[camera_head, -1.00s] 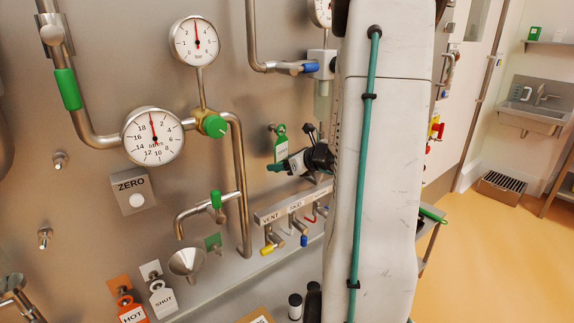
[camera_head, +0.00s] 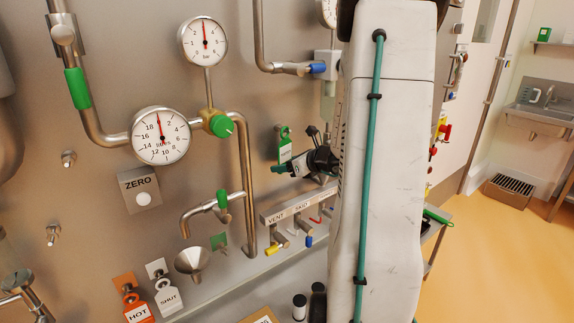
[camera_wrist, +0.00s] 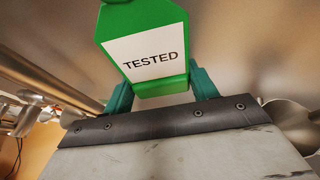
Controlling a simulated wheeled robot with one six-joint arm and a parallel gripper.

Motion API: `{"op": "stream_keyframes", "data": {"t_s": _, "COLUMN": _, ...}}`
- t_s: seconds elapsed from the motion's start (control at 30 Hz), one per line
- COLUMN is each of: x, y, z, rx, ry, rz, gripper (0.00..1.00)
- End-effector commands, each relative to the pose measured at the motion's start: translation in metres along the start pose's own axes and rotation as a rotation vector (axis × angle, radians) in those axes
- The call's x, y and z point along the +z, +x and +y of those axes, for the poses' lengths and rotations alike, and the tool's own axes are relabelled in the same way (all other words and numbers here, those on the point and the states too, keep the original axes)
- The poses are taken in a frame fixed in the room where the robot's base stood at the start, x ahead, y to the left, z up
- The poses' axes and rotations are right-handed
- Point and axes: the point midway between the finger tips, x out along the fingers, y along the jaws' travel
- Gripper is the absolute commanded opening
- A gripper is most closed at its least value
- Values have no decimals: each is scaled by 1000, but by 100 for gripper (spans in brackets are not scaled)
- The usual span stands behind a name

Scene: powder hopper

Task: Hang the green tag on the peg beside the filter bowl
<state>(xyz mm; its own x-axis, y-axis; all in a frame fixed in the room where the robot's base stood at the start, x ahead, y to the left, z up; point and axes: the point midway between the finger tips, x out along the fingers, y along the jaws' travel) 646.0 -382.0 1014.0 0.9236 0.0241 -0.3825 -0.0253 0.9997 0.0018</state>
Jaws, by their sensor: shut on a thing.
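The green tag (camera_head: 285,146) has a white label, which reads TESTED in the wrist view (camera_wrist: 150,55). My gripper (camera_head: 279,168) is shut on the tag's lower end and holds it upright close to the steel panel. The teal fingers (camera_wrist: 160,90) flank the tag in the wrist view. The filter bowl (camera_head: 327,104) is a pale clear cup under a grey block, right of the tag and partly behind my arm. The peg beside it is largely hidden by the tag's top; I cannot tell whether it passes through the tag's hole.
Bare pegs (camera_head: 68,158) stick out at the panel's left. An orange HOT tag (camera_head: 137,311) and a white SHUT tag (camera_head: 167,298) hang low. A valve rail (camera_head: 290,207) lies below my gripper. A blue-handled pipe (camera_head: 300,69) runs above the tag.

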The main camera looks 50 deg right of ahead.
Motion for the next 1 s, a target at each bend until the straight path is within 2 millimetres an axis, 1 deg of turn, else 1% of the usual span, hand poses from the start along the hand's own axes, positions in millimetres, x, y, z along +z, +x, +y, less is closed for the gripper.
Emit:
{"op": "stream_keyframes", "data": {"t_s": 0.03, "x": 0, "y": 0, "z": 0, "rx": 0, "ry": 0, "rz": 0, "gripper": 63}}
{"op": "stream_keyframes", "data": {"t_s": 0.07, "x": 0, "y": 0, "z": 0, "rx": 0, "ry": 0, "rz": 0, "gripper": 72}}
{"op": "stream_keyframes", "data": {"t_s": 0.1, "x": 0, "y": 0, "z": 0, "rx": 0, "ry": 0, "rz": 0, "gripper": 83}}
{"op": "stream_keyframes", "data": {"t_s": 0.4, "x": 0, "y": 0, "z": -1, "rx": -2, "ry": 0, "rz": 0, "gripper": 83}}
{"op": "stream_keyframes", "data": {"t_s": 0.5, "x": 1, "y": -5, "z": -2, "rx": -4, "ry": 0, "rz": -1, "gripper": 83}}
{"op": "stream_keyframes", "data": {"t_s": 0.57, "x": 1, "y": -11, "z": -2, "rx": -5, "ry": 0, "rz": -1, "gripper": 83}}
{"op": "stream_keyframes", "data": {"t_s": 0.8, "x": 0, "y": -53, "z": -1, "rx": -6, "ry": -1, "rz": -1, "gripper": 83}}
{"op": "stream_keyframes", "data": {"t_s": 0.9, "x": 0, "y": -67, "z": -1, "rx": -4, "ry": 0, "rz": -1, "gripper": 83}}
{"op": "stream_keyframes", "data": {"t_s": 1.0, "x": 0, "y": -76, "z": 0, "rx": -3, "ry": 0, "rz": 0, "gripper": 83}}
